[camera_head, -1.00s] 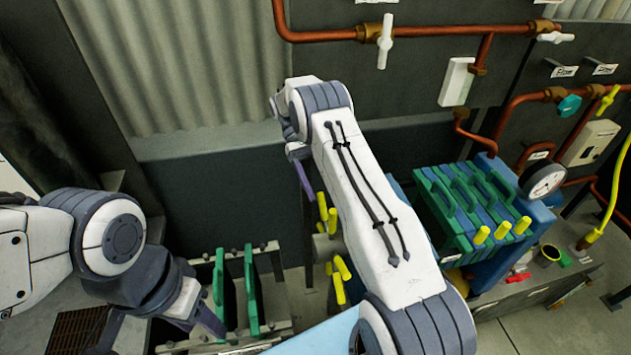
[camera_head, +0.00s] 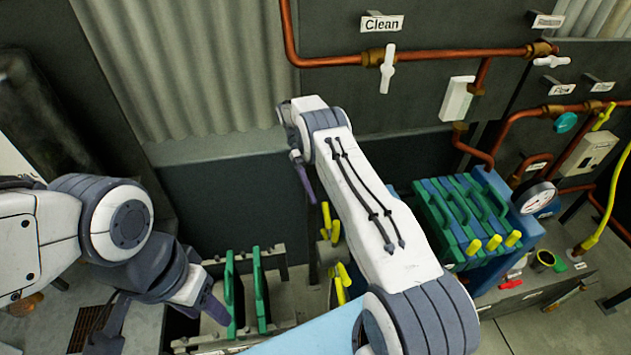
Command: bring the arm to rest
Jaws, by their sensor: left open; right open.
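My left arm comes in from the left edge. Its gripper (camera_head: 165,325) points down at the lower left, with its two dark fingers spread and nothing between them. It is just left of a low rack (camera_head: 278,265) with two upright green plates (camera_head: 230,295). My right arm reaches up from the bottom right through the middle. Its gripper (camera_head: 304,180) is at the arm's far end, in front of the dark wall panel. One dark finger shows there, and the rest is hidden behind my own wrist.
A blue and green plate stack (camera_head: 470,215) with yellow handles stands right of my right arm. A pressure gauge (camera_head: 535,197) is beside it. Yellow handles (camera_head: 331,222) show close left of my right arm. Copper pipes (camera_head: 430,55) with valves run along the back wall.

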